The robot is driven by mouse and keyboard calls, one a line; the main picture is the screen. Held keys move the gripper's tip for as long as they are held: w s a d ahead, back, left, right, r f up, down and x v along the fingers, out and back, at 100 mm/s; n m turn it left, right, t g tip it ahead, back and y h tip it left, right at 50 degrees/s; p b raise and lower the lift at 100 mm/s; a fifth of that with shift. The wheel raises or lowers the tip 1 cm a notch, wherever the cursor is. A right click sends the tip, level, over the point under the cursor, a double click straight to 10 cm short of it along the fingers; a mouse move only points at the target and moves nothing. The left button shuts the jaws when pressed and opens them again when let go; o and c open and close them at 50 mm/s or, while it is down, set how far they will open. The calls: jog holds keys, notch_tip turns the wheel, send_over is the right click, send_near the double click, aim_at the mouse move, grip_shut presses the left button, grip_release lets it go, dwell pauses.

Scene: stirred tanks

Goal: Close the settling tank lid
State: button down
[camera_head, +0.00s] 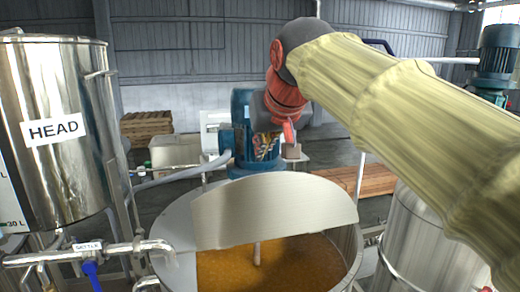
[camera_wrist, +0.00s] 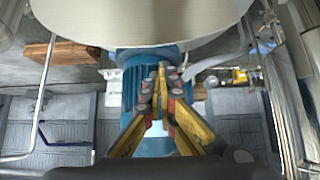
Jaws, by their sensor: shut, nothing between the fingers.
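The settling tank (camera_head: 178,222) stands at the lower middle of the head view, with amber liquid (camera_head: 225,272) and a stirrer shaft inside. Its pale metal lid (camera_head: 275,212) is raised and tilted, so the front part of the tank is open. The lid also shows at the top of the wrist view (camera_wrist: 140,18). My gripper (camera_head: 268,150) is behind the raised lid, in front of the blue motor (camera_head: 241,110). In the wrist view its yellow fingers (camera_wrist: 162,72) are shut and empty, with their tips just below the lid's edge. I cannot tell whether they touch it.
A steel tank marked HEAD (camera_head: 75,165) stands at left. A pipe with a blue-handled valve (camera_head: 90,268) runs to the settling tank. Another steel tank (camera_head: 420,240) stands at right, partly behind my arm. Wooden planks (camera_head: 365,180) lie behind.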

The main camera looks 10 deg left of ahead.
jog(key=p, duration=0.2)
send_over(256, 188)
jog(key=f, duration=0.6)
jog(key=shift+w+f, duration=0.25)
jog(key=shift+w, duration=0.05)
jog(key=shift+f+b, duration=0.15)
jog(key=shift+b, duration=0.4)
